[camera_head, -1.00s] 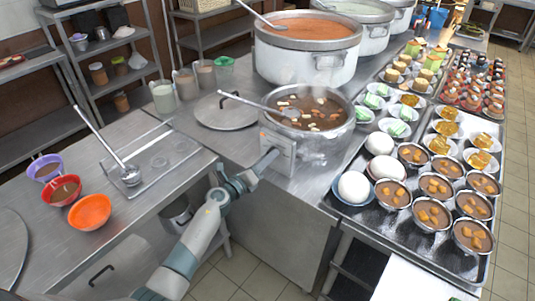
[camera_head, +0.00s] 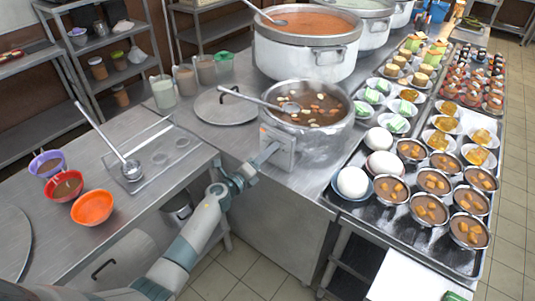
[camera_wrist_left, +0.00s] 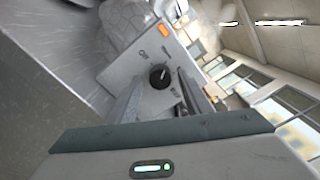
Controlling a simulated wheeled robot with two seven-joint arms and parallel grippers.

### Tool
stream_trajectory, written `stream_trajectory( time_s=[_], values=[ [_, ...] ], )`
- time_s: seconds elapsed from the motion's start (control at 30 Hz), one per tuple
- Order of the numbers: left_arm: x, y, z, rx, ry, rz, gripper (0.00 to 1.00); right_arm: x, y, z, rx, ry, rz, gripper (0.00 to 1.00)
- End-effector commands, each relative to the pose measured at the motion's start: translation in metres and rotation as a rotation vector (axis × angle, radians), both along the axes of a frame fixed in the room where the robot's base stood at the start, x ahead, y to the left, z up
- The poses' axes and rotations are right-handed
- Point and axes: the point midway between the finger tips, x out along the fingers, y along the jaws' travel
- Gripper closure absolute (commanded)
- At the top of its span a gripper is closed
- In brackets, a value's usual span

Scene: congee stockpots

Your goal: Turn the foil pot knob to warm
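The foil pot (camera_head: 312,148) is a silvery, crinkled pot of brown congee in the middle of the head view. Its light control box (camera_head: 279,146) faces the front left. In the left wrist view, the box's grey panel (camera_wrist_left: 137,72) carries a round black knob (camera_wrist_left: 160,76), an orange light (camera_wrist_left: 136,31) and small labels. I cannot tell the knob's setting. My left gripper (camera_head: 265,156) is at the box; its fingers (camera_wrist_left: 160,82) are apart, one on either side of the knob. I cannot tell whether they touch it. My right gripper is out of view.
A ladle (camera_head: 255,101) rests across the foil pot. A lid (camera_head: 226,108) lies left of it, and a large pot of orange congee (camera_head: 306,62) stands behind. Trays of filled bowls (camera_head: 428,208) crowd the right. The left counter (camera_head: 140,213) has free room at its front.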

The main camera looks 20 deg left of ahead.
Motion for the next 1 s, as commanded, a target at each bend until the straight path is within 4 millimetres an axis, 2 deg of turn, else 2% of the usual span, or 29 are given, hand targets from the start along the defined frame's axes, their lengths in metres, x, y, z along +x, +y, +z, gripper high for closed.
stream_trajectory(
  time_s=[0.33,0.53,0.77,1.0],
  values=[
    [-0.001,0.000,0.000,0.001,0.000,0.000,0.53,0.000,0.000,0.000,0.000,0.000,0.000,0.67],
    [-0.011,0.004,0.000,0.003,-0.001,-0.001,0.53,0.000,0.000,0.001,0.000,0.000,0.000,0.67],
    [-0.042,0.016,-0.001,0.004,0.000,-0.001,0.53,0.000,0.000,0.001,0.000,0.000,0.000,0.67],
    [-0.088,0.031,-0.002,0.004,0.001,-0.002,0.53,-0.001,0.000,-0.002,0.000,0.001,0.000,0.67]
  ],
)
